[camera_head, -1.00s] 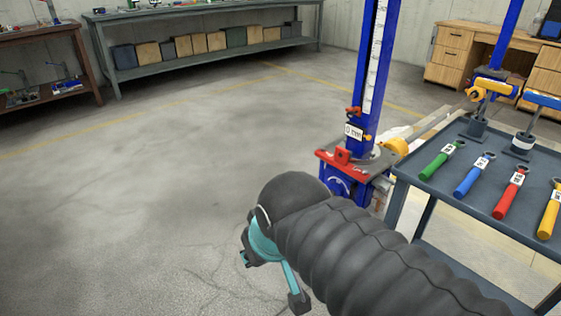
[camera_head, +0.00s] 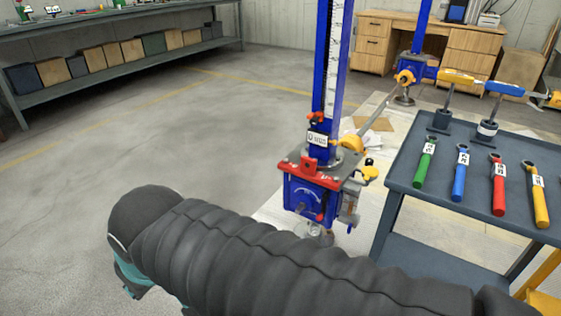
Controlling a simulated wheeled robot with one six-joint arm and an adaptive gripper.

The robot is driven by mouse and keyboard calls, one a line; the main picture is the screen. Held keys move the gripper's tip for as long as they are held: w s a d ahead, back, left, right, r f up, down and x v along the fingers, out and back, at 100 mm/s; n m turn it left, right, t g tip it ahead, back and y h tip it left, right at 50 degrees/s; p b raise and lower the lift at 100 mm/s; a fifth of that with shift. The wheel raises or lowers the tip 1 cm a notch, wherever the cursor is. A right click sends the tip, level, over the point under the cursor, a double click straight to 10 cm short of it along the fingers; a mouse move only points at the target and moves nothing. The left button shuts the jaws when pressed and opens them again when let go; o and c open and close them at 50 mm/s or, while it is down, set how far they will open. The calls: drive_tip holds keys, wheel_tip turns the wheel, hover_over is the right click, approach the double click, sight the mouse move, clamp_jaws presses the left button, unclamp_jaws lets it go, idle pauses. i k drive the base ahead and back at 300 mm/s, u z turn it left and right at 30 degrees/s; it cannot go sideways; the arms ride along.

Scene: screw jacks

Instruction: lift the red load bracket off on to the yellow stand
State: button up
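The red load bracket (camera_head: 308,172) sits low on a blue screw jack (camera_head: 334,70) with a white scale strip, right of the picture's middle. A small label plate stands just above the bracket. My gripper (camera_head: 128,283) shows only as teal pieces at the lower left, mostly hidden behind my dark ribbed arm sleeve. It is well apart from the bracket, to its left and nearer to me. Its fingertips are not clear. A yellow frame part (camera_head: 545,275) shows at the lower right edge, cut off; I cannot tell whether it is the yellow stand.
A dark grey trolley (camera_head: 410,185) right of the jack carries green, blue, red and yellow handled tools and T-handled pieces. A second blue jack (camera_head: 419,50) stands behind, before a wooden desk (camera_head: 373,45). A bench with boxes lines the back left. The left floor is clear.

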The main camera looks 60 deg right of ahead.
sight(307, 169)
drive_tip(key=i, duration=0.6)
drive_tip(key=z, duration=3)
drive_tip(key=i, duration=0.5)
drive_tip(key=u, duration=0.05)
